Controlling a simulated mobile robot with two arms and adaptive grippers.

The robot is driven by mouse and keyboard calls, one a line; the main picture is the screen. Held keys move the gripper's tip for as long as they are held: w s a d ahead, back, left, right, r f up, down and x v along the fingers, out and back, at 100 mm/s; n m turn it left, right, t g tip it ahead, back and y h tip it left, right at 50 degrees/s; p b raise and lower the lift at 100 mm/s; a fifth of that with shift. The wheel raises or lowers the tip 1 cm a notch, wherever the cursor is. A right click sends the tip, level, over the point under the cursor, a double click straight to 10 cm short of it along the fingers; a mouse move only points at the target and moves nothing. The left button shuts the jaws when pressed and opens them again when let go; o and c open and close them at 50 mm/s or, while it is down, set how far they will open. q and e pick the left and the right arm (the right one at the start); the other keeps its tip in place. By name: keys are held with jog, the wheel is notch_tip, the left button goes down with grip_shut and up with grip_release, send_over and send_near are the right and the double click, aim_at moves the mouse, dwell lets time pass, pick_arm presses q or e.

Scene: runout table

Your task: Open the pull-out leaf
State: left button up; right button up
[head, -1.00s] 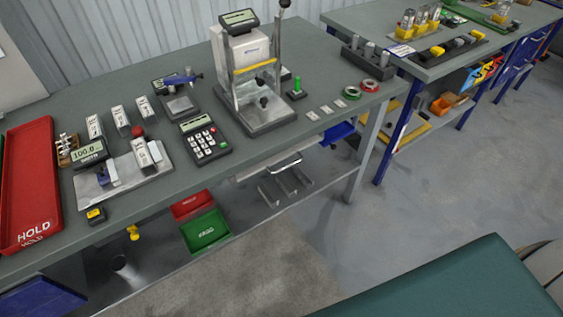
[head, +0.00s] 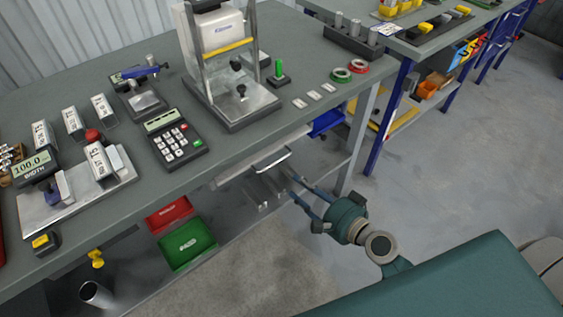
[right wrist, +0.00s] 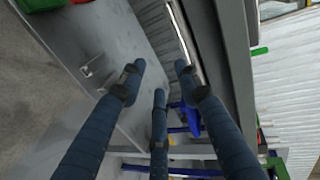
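The pull-out leaf (head: 236,174) sits under the front edge of the workbench top, with a pale front and a bright bar handle (head: 272,160). The handle also shows in the right wrist view as a bright bar (right wrist: 183,37). My right gripper (head: 290,190) is just in front of and below the handle, at its right, with its blue fingers pointing towards the bench. In the right wrist view the gripper's (right wrist: 158,76) fingers are spread and empty, apart from the handle. My left gripper is not in view.
The workbench top (head: 225,150) carries a press (head: 225,60), a keypad device (head: 178,143) and a scale. A red bin (head: 170,214) and a green bin (head: 188,245) are below, left of the leaf. A bench leg (head: 357,140) stands to the right. Floor in front is open.

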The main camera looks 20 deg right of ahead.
aim_at(277, 162)
pick_arm(q)
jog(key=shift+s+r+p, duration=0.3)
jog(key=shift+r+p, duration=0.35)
jog(key=shift+p, duration=0.2)
pick_arm(e)
jog(key=shift+t+y, duration=0.3)
jog(key=shift+w+a+r, duration=0.15)
jog(key=shift+w+a, duration=0.5)
jog(key=shift+w, duration=1.1)
jog(key=shift+w+a+r, duration=0.15)
jog(key=shift+w+a, duration=0.45)
jog(key=shift+w, duration=1.1)
jog(key=shift+w+a+r, duration=0.15)
jog(key=shift+w+a, duration=0.5)
jog(key=shift+w, duration=1.1)
grip_shut()
